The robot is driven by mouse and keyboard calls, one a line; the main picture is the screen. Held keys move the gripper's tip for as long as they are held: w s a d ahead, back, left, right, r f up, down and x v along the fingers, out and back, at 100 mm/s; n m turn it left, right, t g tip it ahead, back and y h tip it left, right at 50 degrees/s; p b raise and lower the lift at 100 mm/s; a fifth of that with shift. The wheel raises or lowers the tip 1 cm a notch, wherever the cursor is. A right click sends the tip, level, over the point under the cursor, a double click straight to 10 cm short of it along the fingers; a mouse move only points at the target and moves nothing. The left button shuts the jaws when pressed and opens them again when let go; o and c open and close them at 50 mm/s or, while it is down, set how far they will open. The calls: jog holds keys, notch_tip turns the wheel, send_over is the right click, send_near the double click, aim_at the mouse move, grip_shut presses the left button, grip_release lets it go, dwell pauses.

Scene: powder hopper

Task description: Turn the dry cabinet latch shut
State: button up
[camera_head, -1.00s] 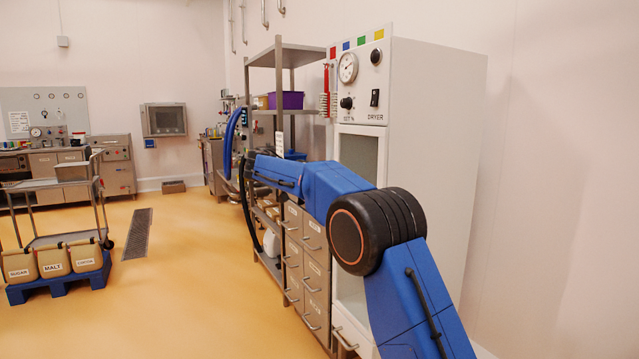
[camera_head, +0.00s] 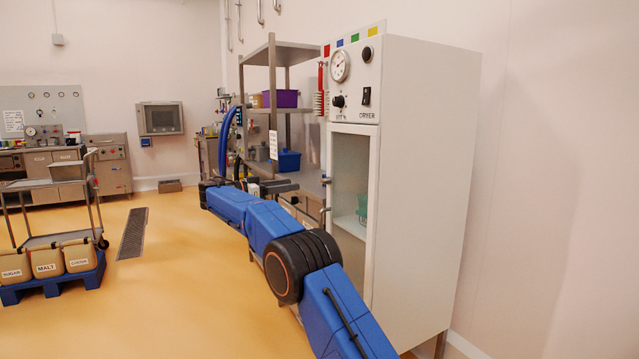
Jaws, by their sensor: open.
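The dry cabinet (camera_head: 425,180) is a tall white unit labelled DRYER at the right, with a framed glass door (camera_head: 350,190) on its front. The door looks closed, or nearly so. A small metal latch (camera_head: 325,196) shows at the door's left edge; its exact angle is too small to tell. My gripper (camera_head: 282,187) is dark, at the end of my blue arm, left of the latch and apart from it. It is open, and nothing shows between its fingers. My forearm hides the cabinet's lower left part.
A steel shelf rack (camera_head: 272,90) with a purple bin (camera_head: 286,98) and a blue bin (camera_head: 288,160) stands left of the cabinet. A cart (camera_head: 50,210) and tubs on a blue pallet (camera_head: 55,278) stand far left.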

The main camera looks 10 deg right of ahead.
aim_at(322, 181)
jog(key=x, duration=1.3)
jog(key=shift+w+d, duration=0.1)
jog(key=shift+d, duration=0.25)
jog(key=shift+c, duration=0.6)
jog(key=c, duration=0.9)
